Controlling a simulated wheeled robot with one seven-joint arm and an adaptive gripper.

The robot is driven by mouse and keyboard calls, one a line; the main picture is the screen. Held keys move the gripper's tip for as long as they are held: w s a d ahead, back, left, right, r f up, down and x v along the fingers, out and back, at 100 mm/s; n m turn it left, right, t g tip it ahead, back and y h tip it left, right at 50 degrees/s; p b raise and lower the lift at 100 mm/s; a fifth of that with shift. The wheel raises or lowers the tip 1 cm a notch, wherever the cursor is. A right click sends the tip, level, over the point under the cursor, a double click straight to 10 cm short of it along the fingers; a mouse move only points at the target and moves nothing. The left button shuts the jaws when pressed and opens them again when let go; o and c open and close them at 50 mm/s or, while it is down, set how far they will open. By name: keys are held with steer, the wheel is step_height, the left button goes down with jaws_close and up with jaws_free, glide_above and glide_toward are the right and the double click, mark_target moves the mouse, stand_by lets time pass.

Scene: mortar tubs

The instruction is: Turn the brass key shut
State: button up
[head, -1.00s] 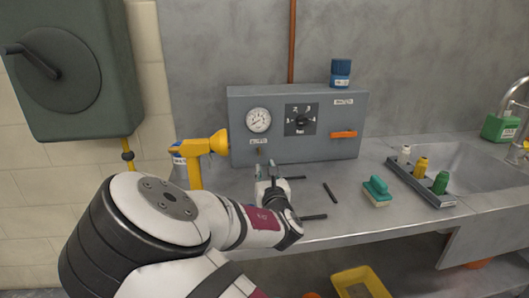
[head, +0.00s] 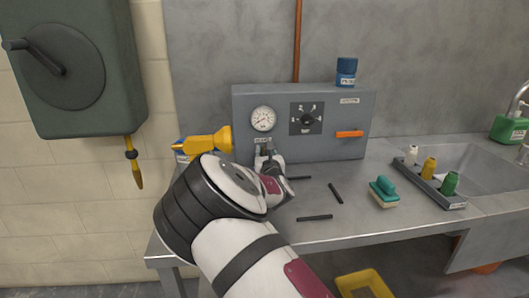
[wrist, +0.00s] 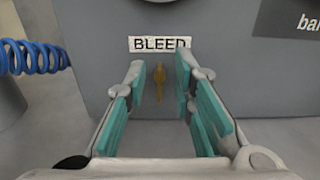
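The brass key (wrist: 159,82) shows in the wrist view, set in the grey box's front just under a "BLEED" label (wrist: 159,43). It hangs vertical. In the head view my arm and gripper hide it. My gripper (wrist: 168,95) is open, its teal-padded fingers on either side of the key in the picture, with a gap on both sides; I see no contact. In the head view my gripper (head: 268,150) is at the lower left front of the grey box (head: 340,104).
The box carries a gauge (head: 263,118), a dial (head: 306,118) and an orange lever (head: 349,134). A yellow drill-like tool (head: 205,142) stands left of the box. Dark rods (head: 314,217) and a teal brush (head: 384,190) lie on the counter. A blue coiled hose (wrist: 32,57) is left in the wrist view.

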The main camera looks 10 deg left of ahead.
jaws_close()
steer(key=m+b, duration=0.1)
steer(key=m, duration=0.2)
steer(key=shift+d+m, duration=0.1)
steer(key=shift+m, duration=0.2)
steer(key=m, duration=0.2)
steer(key=m+b, duration=0.1)
steer(key=m, duration=0.1)
steer(key=shift+w+d+f+m, duration=0.1)
steer(key=shift+d+m, duration=0.05)
steer(key=shift+m, duration=0.15)
steer(key=m+b, duration=0.1)
steer(key=m, duration=0.1)
steer(key=m+b, duration=0.1)
steer(key=m, duration=0.2)
steer(key=shift+d+f, duration=0.15)
steer(key=shift+f, duration=0.05)
steer(key=shift+f+m+b, duration=0.15)
steer(key=shift+m+b, duration=0.7)
steer(key=shift+m, duration=1.55)
